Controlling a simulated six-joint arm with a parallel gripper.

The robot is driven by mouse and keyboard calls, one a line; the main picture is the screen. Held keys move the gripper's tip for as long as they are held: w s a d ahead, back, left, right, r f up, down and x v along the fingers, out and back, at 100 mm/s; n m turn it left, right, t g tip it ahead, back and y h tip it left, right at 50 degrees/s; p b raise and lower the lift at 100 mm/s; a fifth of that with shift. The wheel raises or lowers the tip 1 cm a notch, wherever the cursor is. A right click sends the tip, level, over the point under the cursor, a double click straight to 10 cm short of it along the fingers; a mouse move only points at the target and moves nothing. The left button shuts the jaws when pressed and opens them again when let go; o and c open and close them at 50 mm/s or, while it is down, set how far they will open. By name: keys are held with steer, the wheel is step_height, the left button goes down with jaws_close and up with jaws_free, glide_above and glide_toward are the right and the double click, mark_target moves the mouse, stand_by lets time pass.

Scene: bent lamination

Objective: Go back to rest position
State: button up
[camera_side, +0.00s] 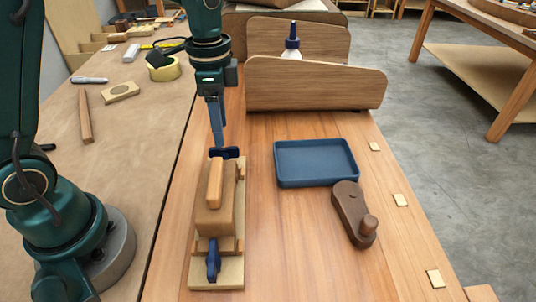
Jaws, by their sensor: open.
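My gripper (217,125) hangs pointing down from my green arm, over the far end of a wooden bending form. From this side its two fingers overlap, and no object shows between them. The bending form (230,272) lies lengthwise on the wooden bench. A brown block with a lighter rounded wooden piece (215,183) on top sits on it. One dark blue clamp (230,153) is at its far end, just below my fingertips; I cannot tell if they touch. Another blue clamp (213,260) is at the near end.
A blue tray (318,184) and a dark wooden plane (352,212) lie right of the form. Curved wooden panels (315,85) stand behind, with a glue bottle (292,42) between them. A yellow tape roll (163,69) and loose wood lie on the left bench. Bench between form and tray is clear.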

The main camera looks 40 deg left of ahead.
steer(key=shift+w+r, duration=0.1)
steer(key=shift+r, duration=0.25)
steer(key=s+d+r+n+t, duration=0.1)
steer(key=s+r+n+t, duration=0.1)
steer(key=s, duration=0.4)
steer(key=s+d+r+n+t, duration=0.1)
steer(key=s+r+n+t, duration=0.2)
steer(key=s+n, duration=0.3)
steer(key=shift+s+d+r+n+t, duration=0.2)
steer(key=shift+s+r+n+t, duration=0.15)
steer(key=shift+s, duration=0.25)
